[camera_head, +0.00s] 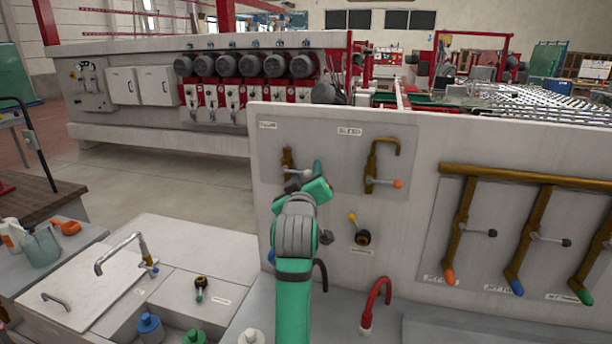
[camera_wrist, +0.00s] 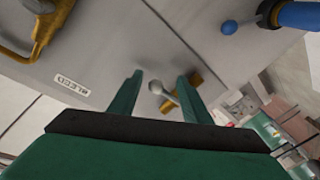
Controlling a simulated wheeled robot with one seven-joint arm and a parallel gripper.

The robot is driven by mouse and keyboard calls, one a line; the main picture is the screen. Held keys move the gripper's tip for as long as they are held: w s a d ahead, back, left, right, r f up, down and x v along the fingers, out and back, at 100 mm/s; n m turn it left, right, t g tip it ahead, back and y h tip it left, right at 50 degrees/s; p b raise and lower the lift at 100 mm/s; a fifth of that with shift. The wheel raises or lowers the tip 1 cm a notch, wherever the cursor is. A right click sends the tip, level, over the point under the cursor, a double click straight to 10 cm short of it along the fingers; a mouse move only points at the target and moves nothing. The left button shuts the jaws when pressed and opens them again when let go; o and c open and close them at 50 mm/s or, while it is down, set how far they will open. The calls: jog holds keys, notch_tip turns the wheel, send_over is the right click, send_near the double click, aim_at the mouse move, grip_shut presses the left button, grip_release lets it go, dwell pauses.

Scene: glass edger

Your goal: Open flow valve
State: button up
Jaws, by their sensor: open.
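The flow valve (camera_head: 287,158) is a brass-brown fitting on the upright light panel, below a small label at its upper left that is hard to read. Its pale lever shows in the wrist view as a grey rod with a round knob (camera_wrist: 156,87), beside the brown valve body (camera_wrist: 195,77). My gripper (camera_head: 304,177) is open in front of this valve. In the wrist view the green fingers (camera_wrist: 160,76) stand apart, with the knob and rod between them in the picture. I cannot tell whether either finger touches the lever. My gripper partly hides the valve in the head view.
The bleed valve (camera_head: 371,165), with an orange-tipped lever, is close on the right. A yellow-tipped valve (camera_head: 361,236) sits below. Several brown pipes (camera_head: 460,225) with coloured ends hang farther right. A red hooked tap (camera_head: 376,305) stands on the counter below.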

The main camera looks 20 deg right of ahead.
grip_shut()
jog(key=shift+r, duration=0.1)
